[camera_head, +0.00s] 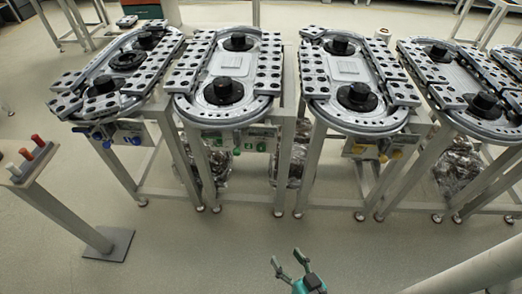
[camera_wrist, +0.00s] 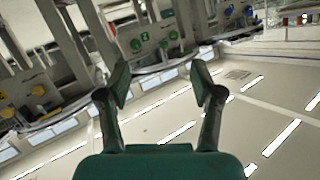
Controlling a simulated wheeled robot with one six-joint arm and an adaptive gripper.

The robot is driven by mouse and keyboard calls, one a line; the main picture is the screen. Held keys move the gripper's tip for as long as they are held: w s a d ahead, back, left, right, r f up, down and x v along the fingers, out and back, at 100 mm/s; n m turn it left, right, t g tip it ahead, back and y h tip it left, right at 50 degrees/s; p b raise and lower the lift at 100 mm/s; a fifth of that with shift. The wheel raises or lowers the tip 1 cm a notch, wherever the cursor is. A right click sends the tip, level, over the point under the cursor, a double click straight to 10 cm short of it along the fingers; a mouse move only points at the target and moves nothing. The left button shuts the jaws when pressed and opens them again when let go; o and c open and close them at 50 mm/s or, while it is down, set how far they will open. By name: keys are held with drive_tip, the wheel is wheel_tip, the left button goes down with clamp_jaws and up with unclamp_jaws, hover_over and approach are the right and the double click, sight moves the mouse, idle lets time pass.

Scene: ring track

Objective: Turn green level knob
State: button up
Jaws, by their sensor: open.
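Several green knobs (camera_head: 261,146) sit on the front panel under the second ring track (camera_head: 228,116) from the left in the head view. The wrist view looks upside down and shows green knobs (camera_wrist: 164,44) on a pale panel (camera_wrist: 150,38), beyond the fingertips. Which one is the level knob cannot be read. My gripper (camera_head: 288,260) is low at the bottom centre of the head view, in front of the tracks and apart from them. In the wrist view my gripper (camera_wrist: 160,83) has its two fingers spread, with nothing between them.
Neighbouring ring tracks carry blue knobs (camera_head: 107,137) at left and yellow knobs (camera_head: 358,149) at right. Metal legs stand below the tracks, with wrapped bundles (camera_head: 295,160) between them. A post with red-topped cylinders (camera_head: 32,153) stands at far left. The floor (camera_head: 205,245) in front is clear.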

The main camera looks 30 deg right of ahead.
drive_tip(key=w+d+f+m+h, duration=0.1)
drive_tip(key=w+d+m, duration=0.15)
drive_tip(key=w, duration=0.55)
drive_tip(key=w+d+f+m+h, duration=0.1)
drive_tip(key=w+d, duration=0.2)
drive_tip(key=w, duration=0.4)
drive_tip(key=m+g+h, duration=0.1)
drive_tip(key=m+h, duration=0.1)
drive_tip(key=m, duration=0.3)
approach(261, 150)
drive_tip(key=x, duration=1)
drive_tip(key=shift+w, duration=0.1)
drive_tip(key=c, duration=1.2)
drive_tip(key=shift+o, duration=0.2)
drive_tip(key=shift+n, duration=0.35)
